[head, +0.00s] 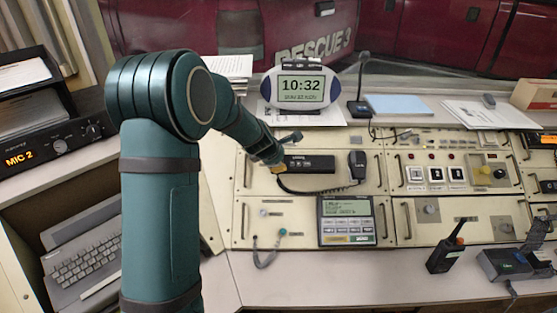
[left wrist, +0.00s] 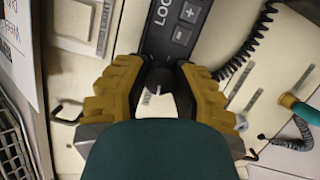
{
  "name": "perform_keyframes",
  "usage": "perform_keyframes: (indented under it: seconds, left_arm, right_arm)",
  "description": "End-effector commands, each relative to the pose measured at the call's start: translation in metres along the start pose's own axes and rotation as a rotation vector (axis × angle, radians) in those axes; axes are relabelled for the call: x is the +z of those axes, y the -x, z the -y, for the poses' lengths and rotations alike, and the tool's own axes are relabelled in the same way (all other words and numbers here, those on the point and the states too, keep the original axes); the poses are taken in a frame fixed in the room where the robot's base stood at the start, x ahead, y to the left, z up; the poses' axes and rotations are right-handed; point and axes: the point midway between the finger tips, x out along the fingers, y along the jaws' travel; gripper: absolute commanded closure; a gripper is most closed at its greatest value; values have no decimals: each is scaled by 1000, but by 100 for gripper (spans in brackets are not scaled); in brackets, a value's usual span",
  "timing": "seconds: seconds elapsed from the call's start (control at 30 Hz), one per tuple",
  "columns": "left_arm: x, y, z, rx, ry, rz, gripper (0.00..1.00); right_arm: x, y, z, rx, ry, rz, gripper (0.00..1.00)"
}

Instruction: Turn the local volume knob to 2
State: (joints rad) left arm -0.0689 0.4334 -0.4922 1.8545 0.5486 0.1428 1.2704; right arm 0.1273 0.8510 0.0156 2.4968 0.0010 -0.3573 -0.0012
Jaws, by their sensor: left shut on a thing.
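The local volume knob (left wrist: 158,77) is a small dark knob at the end of a black radio unit (left wrist: 168,30). The unit carries a label starting "LOC" and plus and minus keys. In the left wrist view my left gripper (left wrist: 160,70) has its yellow fingers on both sides of the knob, shut on it. A short white mark shows on the knob; the scale numbers are hidden or too small to read. In the head view the left gripper (head: 278,164) is at the left end of the radio unit (head: 310,164) and hides the knob. My right gripper is not in view.
A handset (head: 357,163) with a coiled cord (head: 320,191) is right of the unit. A display keypad (head: 346,220) is below, and a teal-tipped cable (head: 270,250) is at lower left. A clock (head: 301,88) stands behind. A walkie-talkie (head: 444,255) stands on the front desk.

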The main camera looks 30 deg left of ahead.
Motion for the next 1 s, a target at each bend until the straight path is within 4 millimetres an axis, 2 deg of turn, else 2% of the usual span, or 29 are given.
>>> perform_keyframes:
  seconds: [0.37, 0.9, 1.0]
  left_arm:
    - [1, 1, -1, -39, -126, -1, 100]
    - [1, 2, 0, -176, -598, 0, 100]
    - [1, 2, 0, -203, -690, 0, 100]
  right_arm:
    - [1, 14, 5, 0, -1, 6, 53]
    - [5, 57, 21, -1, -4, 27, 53]
    - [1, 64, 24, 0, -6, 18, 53]
